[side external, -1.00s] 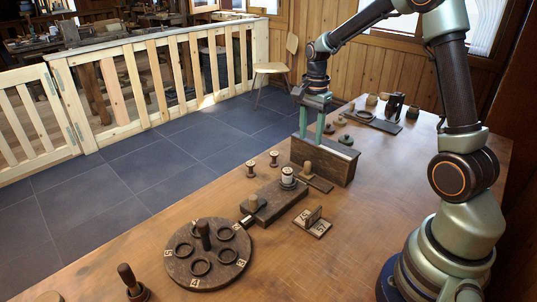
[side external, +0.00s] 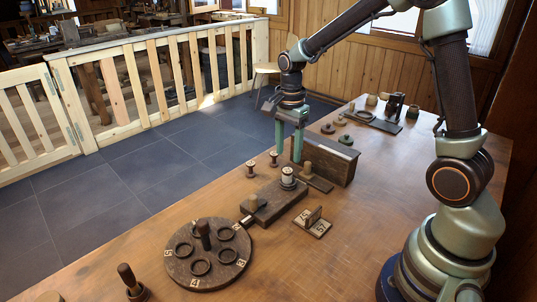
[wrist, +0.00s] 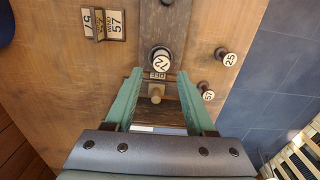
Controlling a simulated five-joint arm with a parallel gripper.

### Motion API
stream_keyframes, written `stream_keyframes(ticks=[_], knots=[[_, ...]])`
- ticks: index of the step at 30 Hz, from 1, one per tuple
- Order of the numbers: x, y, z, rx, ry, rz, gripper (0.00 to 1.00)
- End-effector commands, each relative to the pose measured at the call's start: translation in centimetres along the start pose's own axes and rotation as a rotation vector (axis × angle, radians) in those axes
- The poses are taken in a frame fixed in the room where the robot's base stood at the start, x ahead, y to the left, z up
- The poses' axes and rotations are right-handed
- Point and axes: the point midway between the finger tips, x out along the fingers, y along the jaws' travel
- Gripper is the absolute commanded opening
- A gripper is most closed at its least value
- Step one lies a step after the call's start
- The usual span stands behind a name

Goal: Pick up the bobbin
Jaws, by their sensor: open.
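Two small spools with dark ends stand on the table, one (side external: 274,159) farther back and one (side external: 251,168) nearer. In the wrist view they show from above with white numbered tops, one (wrist: 227,58) reading 25 and one (wrist: 206,92) beside it. A wider white-wound spool (side external: 288,176) stands upright on a dark wooden block (side external: 262,210); its numbered top (wrist: 160,60) shows in the wrist view. Which is the bobbin, I cannot tell. My gripper (side external: 288,158) is open and empty, its green fingers pointing down behind the white-wound spool. It also shows in the wrist view (wrist: 159,75).
A dark wooden box (side external: 330,161) stands right of my gripper. A round board (side external: 180,262) with dark rings and a post is at the front. A small card stand (side external: 312,222) is right of the block.

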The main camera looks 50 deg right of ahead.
Motion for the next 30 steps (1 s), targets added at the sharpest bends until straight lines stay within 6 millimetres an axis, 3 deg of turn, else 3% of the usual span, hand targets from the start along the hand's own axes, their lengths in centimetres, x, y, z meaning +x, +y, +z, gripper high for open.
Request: stream_keyframes(ticks=[8,18,26,27,30], knots=[[2.2,0.0,-0.1,0.0,0.0,0.001,0.55],[6.5,-0.2,-0.5,0.0,0.0,0.001,0.55],[6.8,-0.3,-0.5,0.0,0.0,-0.001,0.55],[6.8,-0.3,-0.5,0.0,0.0,-0.001,0.51],[6.8,-0.3,-0.5,0.0,0.0,-0.002,0.13]])
